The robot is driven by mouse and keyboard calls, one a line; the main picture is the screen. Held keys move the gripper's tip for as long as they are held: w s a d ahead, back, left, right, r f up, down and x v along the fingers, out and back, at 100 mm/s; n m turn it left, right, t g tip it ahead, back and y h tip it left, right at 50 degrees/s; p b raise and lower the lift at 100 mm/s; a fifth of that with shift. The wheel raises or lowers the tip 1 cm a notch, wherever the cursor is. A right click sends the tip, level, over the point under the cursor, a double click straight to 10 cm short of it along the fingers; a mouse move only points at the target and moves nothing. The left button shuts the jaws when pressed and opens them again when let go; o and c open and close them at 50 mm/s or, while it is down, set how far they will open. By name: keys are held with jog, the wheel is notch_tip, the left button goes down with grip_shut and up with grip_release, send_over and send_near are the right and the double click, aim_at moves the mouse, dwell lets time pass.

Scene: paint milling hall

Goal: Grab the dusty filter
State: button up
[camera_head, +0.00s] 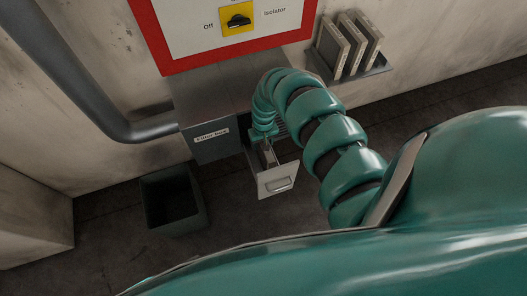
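The grey filter box (211,144), with a label reading "Filter box", is on the wall below the red-framed panel. Its drawer (279,181) is pulled out, with a handle on the pale front plate. My teal arm curves down from the right, and my gripper (267,153) is at the open drawer, between its front plate and the box. The gripper is small and partly hidden by my arm, so I cannot tell whether its fingers are open or shut. I cannot make out a dusty filter in the drawer.
A wall shelf (374,69) at the upper right holds several upright panel-like filters (333,49). An open dark bin (183,222) stands on the floor at lower left. A grey pipe (82,88) runs into the box. An isolator switch (238,20) is above.

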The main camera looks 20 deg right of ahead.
jog(key=shift+f, duration=0.6)
grip_shut()
